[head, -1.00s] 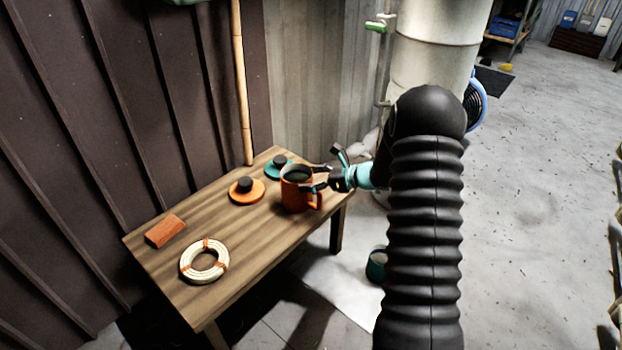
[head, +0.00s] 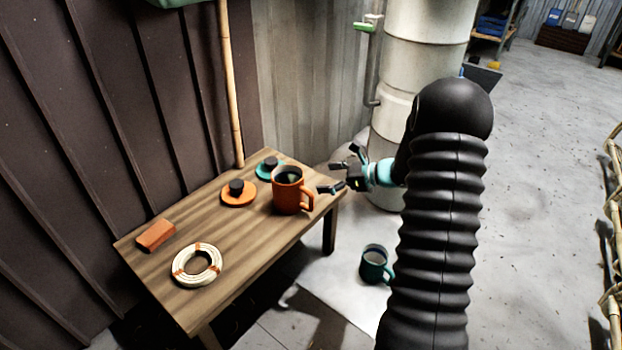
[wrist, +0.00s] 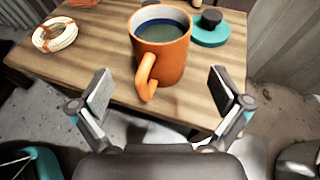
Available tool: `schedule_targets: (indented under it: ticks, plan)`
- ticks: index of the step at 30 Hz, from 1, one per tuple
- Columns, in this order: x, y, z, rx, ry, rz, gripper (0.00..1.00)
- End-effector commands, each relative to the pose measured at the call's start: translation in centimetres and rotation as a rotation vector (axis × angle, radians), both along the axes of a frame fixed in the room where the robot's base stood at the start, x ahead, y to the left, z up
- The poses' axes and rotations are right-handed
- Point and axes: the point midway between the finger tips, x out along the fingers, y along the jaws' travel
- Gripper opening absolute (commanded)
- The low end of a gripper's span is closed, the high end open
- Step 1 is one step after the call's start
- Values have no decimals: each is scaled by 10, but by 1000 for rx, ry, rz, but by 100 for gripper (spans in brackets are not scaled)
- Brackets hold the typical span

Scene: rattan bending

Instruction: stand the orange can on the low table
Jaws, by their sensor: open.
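The orange can (head: 287,191) is mug-shaped with a handle and dark inside. It stands upright on the low wooden table (head: 235,260), near its right end. The can also shows in the wrist view (wrist: 162,50), with its handle turned towards my gripper. My gripper (head: 341,171) is open and empty, just right of the can and apart from it. In the wrist view the fingers of my gripper (wrist: 161,93) are spread wide on either side of the handle's line, short of the can.
Orange (head: 239,194) and teal (head: 268,170) discs with black knobs lie behind the can. A rattan coil (head: 184,274) and an orange block (head: 155,235) lie further left. A teal can (head: 374,264) stands on the floor. A pale cylinder (head: 420,60) stands behind my arm.

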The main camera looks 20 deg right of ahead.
Motion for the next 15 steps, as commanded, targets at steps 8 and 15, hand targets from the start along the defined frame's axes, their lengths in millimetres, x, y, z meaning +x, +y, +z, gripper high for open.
schedule_targets:
  ticks: [8, 15]
  plan:
    - [-19, -28, 12, -1, -1, -1, 100]
    - [-37, -7, 36, -93, -39, 92, 100]
